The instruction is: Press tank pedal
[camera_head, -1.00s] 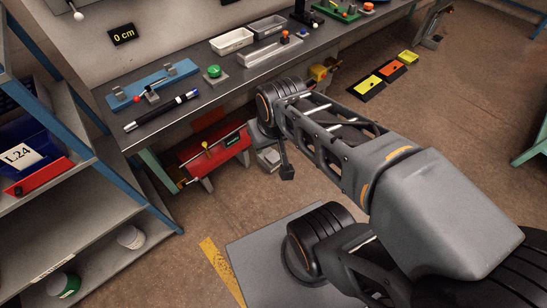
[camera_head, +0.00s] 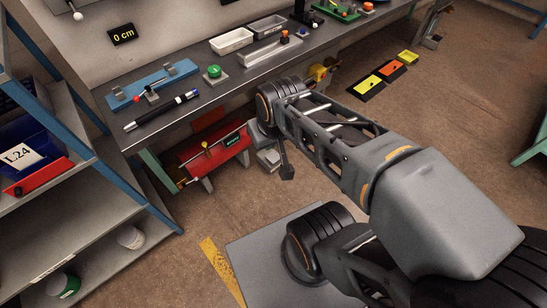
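A red tank (camera_head: 214,152) with a rod along its top and a small green-lettered display sits on the floor under the bench's front edge.
A blue-framed shelf (camera_head: 70,215) stands at left. Orange and yellow plates (camera_head: 385,76) lie on the floor at right. Open floor lies before the tank.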

